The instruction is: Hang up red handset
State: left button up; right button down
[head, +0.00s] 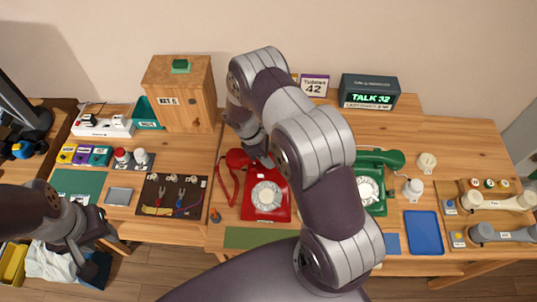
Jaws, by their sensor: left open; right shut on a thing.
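The red dial phone (265,203) stands on the wooden table, left of the green phone (369,190). The red handset (237,158) is at the back of the red phone, with its red cord (223,183) hanging down at the left. My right gripper (255,152) is shut on the red handset; my own arm hides part of both. I cannot tell whether the handset touches the cradle. My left gripper (101,257) is open and empty, low at the left by the table's front edge.
A wooden cabinet (178,95) and a dark display box (369,92) stand at the back. A board with small tools (171,196) lies left of the red phone.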

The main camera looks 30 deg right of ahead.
jog(key=shift+f+b, duration=0.7)
jog(key=shift+f, duration=0.2)
jog(key=c, duration=0.6)
grip_release()
jog(key=shift+r, duration=0.1)
jog(key=b+v, duration=0.2)
jog(key=v, duration=0.7)
jog(key=shift+w+a+r+b, duration=0.15)
jog(key=shift+a+r+b, duration=0.05)
jog(key=shift+r+b, duration=0.15)
jog(key=shift+p+v, duration=0.4)
jog(key=shift+v, duration=0.45)
jog(key=shift+a+r, duration=0.1)
jog(key=shift+r, duration=0.4)
